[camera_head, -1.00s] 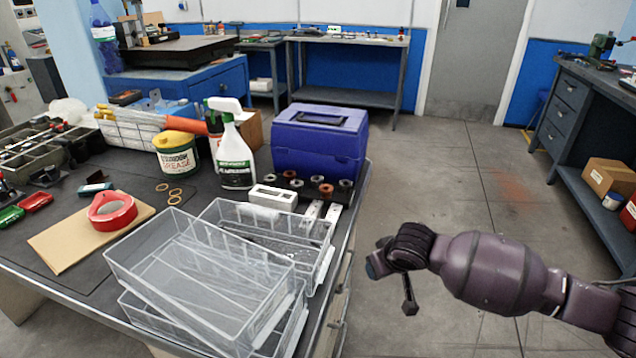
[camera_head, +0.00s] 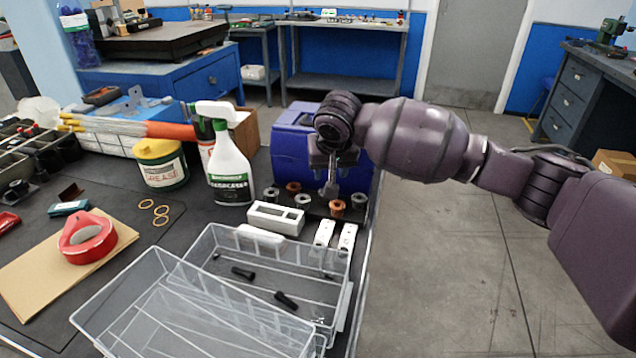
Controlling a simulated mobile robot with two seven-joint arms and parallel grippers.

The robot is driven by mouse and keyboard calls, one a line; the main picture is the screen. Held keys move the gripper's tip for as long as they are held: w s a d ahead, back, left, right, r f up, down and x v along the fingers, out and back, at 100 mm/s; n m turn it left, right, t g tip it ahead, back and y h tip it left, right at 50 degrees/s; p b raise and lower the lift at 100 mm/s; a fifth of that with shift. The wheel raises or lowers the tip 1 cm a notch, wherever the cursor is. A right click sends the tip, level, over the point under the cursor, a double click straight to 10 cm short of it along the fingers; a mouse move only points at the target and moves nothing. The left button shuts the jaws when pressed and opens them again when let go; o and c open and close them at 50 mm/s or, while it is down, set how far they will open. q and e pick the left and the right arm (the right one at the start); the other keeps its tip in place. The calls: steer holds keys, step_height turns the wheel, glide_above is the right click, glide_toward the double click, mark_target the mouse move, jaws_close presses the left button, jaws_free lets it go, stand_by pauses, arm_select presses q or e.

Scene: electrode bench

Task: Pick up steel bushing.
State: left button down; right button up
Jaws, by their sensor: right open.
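Several bushings stand in a dark holder (camera_head: 318,206) on the bench, in front of the blue case. Silver-grey steel bushings show at the left (camera_head: 271,195), in the front row (camera_head: 303,201) and at the right (camera_head: 358,202). Copper-coloured ones stand among them, at the back (camera_head: 293,187) and at the front (camera_head: 337,208). My right gripper (camera_head: 330,188) points down just above the holder, open, with its fingertips close behind the front copper bushing. It may hide other bushings. I see nothing held in it. My left gripper is out of view.
The blue case (camera_head: 290,150) stands right behind my gripper. A spray bottle (camera_head: 230,172) and a white block (camera_head: 275,218) are to the left. Clear trays (camera_head: 150,300) fill the bench front; the rear one holds black parts. The bench edge is close on the right.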

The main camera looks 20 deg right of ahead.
mark_target(326, 202)
steer(key=b+x, duration=0.1)
steer(key=x, duration=0.3)
steer(key=shift+w+f+b, duration=0.1)
steer(key=shift+f+b, duration=0.05)
steer(key=shift+b, duration=0.2)
steer(key=shift+b+x, duration=0.35)
steer(key=shift+x, duration=0.55)
steer(key=shift+w+f, duration=0.15)
steer(key=shift+w, duration=0.05)
steer(key=b+x, duration=0.1)
steer(key=x, duration=0.1)
steer(key=b+x, duration=0.1)
steer(key=shift+d+f, duration=0.1)
steer(key=shift+f, duration=0.3)
steer(key=shift+w+d+f+b, duration=0.1)
steer(key=shift+w+f+b, duration=0.2)
steer(key=shift+f, duration=0.1)
steer(key=shift+r, duration=0.4)
steer(key=shift+c, duration=0.5)
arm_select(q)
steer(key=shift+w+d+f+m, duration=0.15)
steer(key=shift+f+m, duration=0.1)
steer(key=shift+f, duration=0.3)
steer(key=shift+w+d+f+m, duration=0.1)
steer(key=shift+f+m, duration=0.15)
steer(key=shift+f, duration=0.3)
arm_select(e)
steer(key=shift+f, duration=0.1)
steer(key=c, duration=0.5)
